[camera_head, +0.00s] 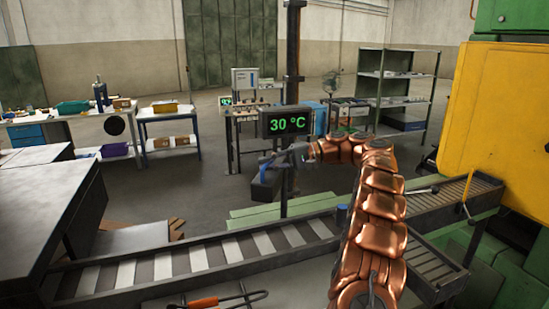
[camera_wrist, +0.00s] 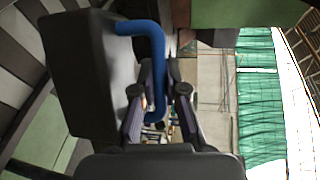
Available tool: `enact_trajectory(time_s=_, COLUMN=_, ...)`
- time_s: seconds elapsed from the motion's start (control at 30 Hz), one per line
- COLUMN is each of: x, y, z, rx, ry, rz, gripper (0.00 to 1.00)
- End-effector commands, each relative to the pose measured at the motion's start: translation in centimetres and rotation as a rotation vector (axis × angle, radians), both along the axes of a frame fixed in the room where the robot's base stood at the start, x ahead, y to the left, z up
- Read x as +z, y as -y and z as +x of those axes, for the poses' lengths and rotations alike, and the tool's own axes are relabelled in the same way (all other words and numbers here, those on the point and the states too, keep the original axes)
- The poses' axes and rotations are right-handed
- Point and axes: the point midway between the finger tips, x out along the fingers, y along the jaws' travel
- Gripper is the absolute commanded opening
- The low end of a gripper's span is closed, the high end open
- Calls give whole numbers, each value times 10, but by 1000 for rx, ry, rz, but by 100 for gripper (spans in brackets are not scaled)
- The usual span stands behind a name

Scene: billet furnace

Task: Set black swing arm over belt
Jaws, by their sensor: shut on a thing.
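The black swing arm (camera_head: 263,188) shows in the head view as a dark block beside an upright post, on the far side of the belt (camera_head: 165,265). In the wrist view the swing arm (camera_wrist: 85,75) is a large black block at the left with a bent blue handle (camera_wrist: 157,60). My gripper (camera_head: 272,158) is at the top of the block in the head view. In the wrist view my gripper (camera_wrist: 157,100) has its two fingers closed about the blue handle. The exact contact between fingertips and handle is partly hidden.
A 30 °C display (camera_head: 285,122) stands behind my gripper. Green beams (camera_head: 250,212) lie along the belt's far side. A yellow machine panel (camera_head: 495,125) stands at the right. A dark bench (camera_head: 45,215) is at the left. An orange-handled tool (camera_head: 203,302) lies in front.

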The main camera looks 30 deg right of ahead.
Motion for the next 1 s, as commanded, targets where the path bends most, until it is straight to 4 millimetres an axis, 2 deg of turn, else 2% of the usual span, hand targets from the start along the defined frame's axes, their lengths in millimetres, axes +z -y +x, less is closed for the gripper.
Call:
enact_trajectory(time_s=0.5, x=-2, y=-5, z=-1, rx=24, ry=-4, rz=-1, gripper=0)
enact_trajectory(time_s=0.53, x=-2, y=-5, z=-1, rx=24, ry=-4, rz=-2, gripper=13)
enact_trajectory(time_s=0.63, x=-2, y=-4, z=-1, rx=22, ry=-4, rz=-1, gripper=23)
enact_trajectory(time_s=0.87, x=-1, y=-2, z=-1, rx=18, ry=-2, rz=-1, gripper=22)
enact_trajectory(time_s=1.0, x=-3, y=-2, z=3, rx=5, ry=9, rz=-7, gripper=8)
